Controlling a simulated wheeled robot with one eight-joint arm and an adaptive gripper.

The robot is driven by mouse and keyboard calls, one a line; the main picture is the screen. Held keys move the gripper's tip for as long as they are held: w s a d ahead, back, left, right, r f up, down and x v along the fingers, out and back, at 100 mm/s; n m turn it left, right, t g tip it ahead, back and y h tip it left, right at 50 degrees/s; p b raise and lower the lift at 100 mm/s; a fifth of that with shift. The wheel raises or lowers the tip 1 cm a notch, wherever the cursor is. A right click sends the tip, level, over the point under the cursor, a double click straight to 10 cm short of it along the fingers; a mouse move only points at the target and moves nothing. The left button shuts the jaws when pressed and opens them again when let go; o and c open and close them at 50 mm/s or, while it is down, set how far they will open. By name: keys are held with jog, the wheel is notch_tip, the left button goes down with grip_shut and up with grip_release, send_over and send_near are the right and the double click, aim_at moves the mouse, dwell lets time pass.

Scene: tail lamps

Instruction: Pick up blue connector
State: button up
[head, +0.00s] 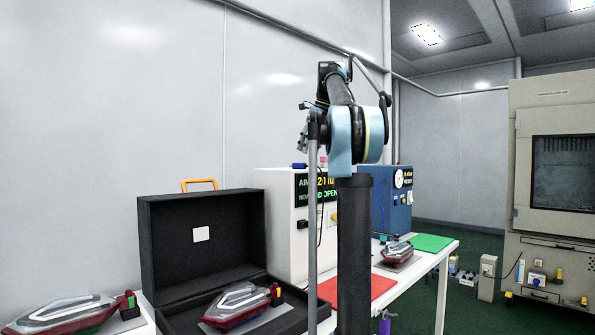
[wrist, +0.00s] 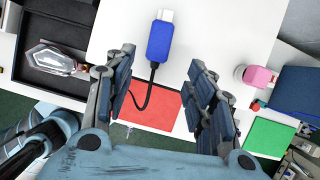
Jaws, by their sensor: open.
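The blue connector (wrist: 160,42) has a pale metal plug end and a black cable that curls down from its lower end. In the wrist view it is at the top middle, over a white surface. My gripper (wrist: 162,62) is open, with its two fingers to the left and right below the connector. The connector lies between and just beyond the fingertips, and I see no contact. In the head view my arm is raised at the middle, and the gripper's fingers cannot be made out clearly there.
An open black case (head: 202,236) holding a tail lamp (head: 240,304) stands left of my arm. A white tester box (head: 284,225) and a blue box (head: 393,200) stand on the table behind. A red mat (head: 372,288) and a green mat (head: 430,242) lie on the right.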

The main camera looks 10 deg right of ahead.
jog(key=shift+x, duration=3.1)
jog(key=shift+s+a, duration=0.1)
jog(key=shift+s, duration=0.05)
grip_shut()
notch_tip(320, 180, up, 10)
